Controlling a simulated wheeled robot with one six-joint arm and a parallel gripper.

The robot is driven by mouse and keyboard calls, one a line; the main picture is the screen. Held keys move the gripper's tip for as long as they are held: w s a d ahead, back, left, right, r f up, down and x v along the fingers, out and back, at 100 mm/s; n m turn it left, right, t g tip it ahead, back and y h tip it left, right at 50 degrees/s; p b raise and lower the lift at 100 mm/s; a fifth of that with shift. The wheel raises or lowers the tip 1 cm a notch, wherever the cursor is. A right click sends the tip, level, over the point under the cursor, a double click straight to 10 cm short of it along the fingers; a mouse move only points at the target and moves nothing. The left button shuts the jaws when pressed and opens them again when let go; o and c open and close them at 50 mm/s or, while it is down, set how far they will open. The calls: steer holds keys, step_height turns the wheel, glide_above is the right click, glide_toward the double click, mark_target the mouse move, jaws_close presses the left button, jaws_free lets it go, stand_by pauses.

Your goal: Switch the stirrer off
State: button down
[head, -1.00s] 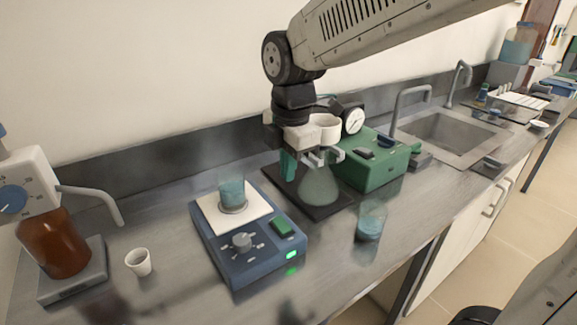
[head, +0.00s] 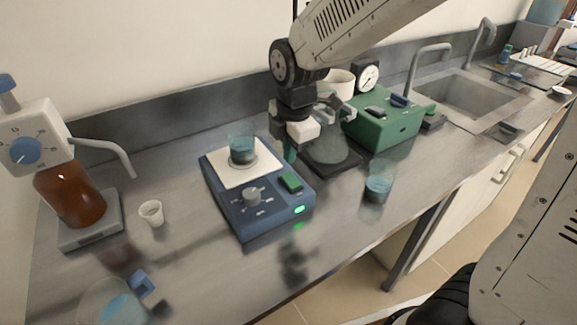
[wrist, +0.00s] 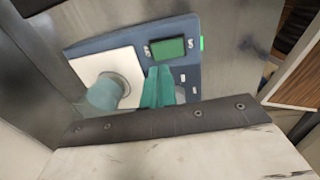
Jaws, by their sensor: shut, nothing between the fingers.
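The stirrer is a blue box (head: 243,217) with a white top plate, a grey knob (head: 252,195), a green rocker switch (head: 290,183) and a lit green lamp (head: 299,209). A beaker of teal liquid (head: 242,152) stands on its plate. My gripper (head: 290,150) is above and behind the stirrer's back right side, with its teal fingers shut and empty. In the wrist view, the shut fingers (wrist: 160,72) appear just below the green switch (wrist: 168,50) and cover the knob area. The lamp (wrist: 201,43) glows beside the switch. I cannot see any contact.
A conical flask (head: 326,148) on a dark pad and a green box with a gauge (head: 388,125) stand right of the stirrer. A beaker (head: 378,187) stands near the front edge. A white cup (head: 151,213) and an amber bottle dispenser (head: 72,198) are left.

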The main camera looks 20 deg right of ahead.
mark_target(288, 177)
steer(key=shift+w+a+f, duration=0.1)
steer(key=shift+w+f, duration=0.1)
steer(key=shift+f, duration=1.1)
steer(key=shift+w+a+f, duration=0.1)
steer(key=shift+w+f, duration=0.05)
steer(key=shift+f, duration=1.15)
steer(key=shift+w+f+g, duration=0.1)
steer(key=shift+f+g, duration=0.1)
steer(key=shift+g, duration=0.1)
steer(key=shift+d, duration=0.1)
steer(key=shift+s+d+r, duration=0.15)
steer(key=shift+s+d, duration=0.05)
steer(key=shift+s, duration=0.55)
step_height(288, 177, up, 14)
steer(key=s, duration=0.1)
steer(key=shift+s+d, duration=0.25)
steer(key=shift+s, duration=0.15)
